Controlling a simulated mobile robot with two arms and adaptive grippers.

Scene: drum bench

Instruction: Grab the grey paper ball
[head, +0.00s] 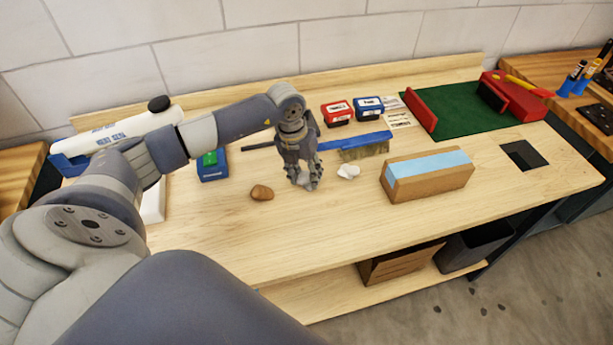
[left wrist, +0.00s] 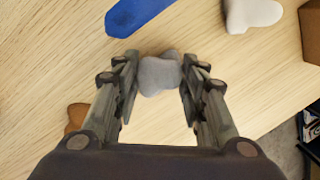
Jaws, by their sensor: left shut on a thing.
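The grey paper ball (left wrist: 160,75) is a small crumpled lump between the fingertips of my left gripper (left wrist: 158,82) in the left wrist view. The fingers are shut on it from both sides. In the head view my left gripper (head: 306,184) points down over the middle of the bench, and the ball is hard to make out among the fingers there. I cannot tell whether the ball touches the bench top. My right gripper is in neither view.
A white crumpled lump (head: 348,171) lies just right of the gripper, a brown lump (head: 262,192) to its left. A blue brush (head: 362,143) lies behind. A cardboard box with a blue top (head: 428,178) stands right. The bench front (head: 300,230) is clear.

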